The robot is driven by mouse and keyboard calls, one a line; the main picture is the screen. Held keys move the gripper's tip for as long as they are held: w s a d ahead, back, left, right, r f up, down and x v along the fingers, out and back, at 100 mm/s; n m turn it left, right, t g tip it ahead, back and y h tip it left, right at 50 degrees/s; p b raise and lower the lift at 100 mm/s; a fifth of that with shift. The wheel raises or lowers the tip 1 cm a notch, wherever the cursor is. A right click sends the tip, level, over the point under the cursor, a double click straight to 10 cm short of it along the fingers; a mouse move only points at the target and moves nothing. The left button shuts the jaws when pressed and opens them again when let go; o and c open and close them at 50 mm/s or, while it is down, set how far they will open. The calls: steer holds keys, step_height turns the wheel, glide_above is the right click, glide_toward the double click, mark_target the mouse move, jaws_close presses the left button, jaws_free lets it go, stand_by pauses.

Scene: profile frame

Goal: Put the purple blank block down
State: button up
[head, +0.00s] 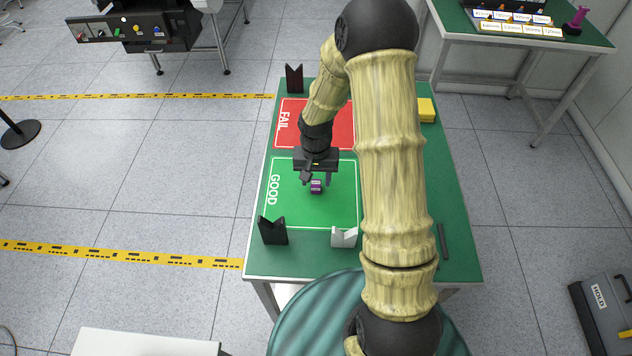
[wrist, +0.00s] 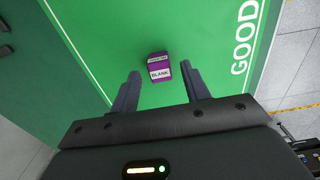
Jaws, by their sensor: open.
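The purple blank block (head: 316,187) is on the green GOOD area (head: 340,208) of the table. In the wrist view the purple block (wrist: 159,66) shows a white label reading BLANK. My gripper (head: 317,181) is open above the GOOD area, pointing down. In the wrist view my gripper's two fingers (wrist: 160,88) are spread apart, and the block lies between and just beyond their tips. No finger appears to touch the block. Whether the block rests flat on the surface is hard to tell.
The red FAIL area (head: 290,135) lies behind the GOOD area. Black V-shaped stands (head: 273,231) (head: 294,78) and a white one (head: 344,237) stand around the areas. A yellow block (head: 426,110) sits at the back right. The GOOD area is otherwise clear.

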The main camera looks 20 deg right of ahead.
mark_target(316, 184)
step_height(316, 184, up, 10)
steer(key=shift+f, duration=0.2)
stand_by(0.5)
steer(key=s+r+n+t, duration=0.1)
steer(key=s+r, duration=0.2)
steer(key=s, duration=0.4)
steer(key=s+r+n+t, duration=0.1)
steer(key=s+r+n, duration=0.1)
steer(key=s, duration=0.5)
steer(key=shift+s+r+n+t, duration=0.25)
steer(key=shift+r+n+t, duration=0.05)
steer(key=shift+r, duration=0.25)
steer(key=shift+c, duration=1.1)
steer(key=shift+w, duration=0.1)
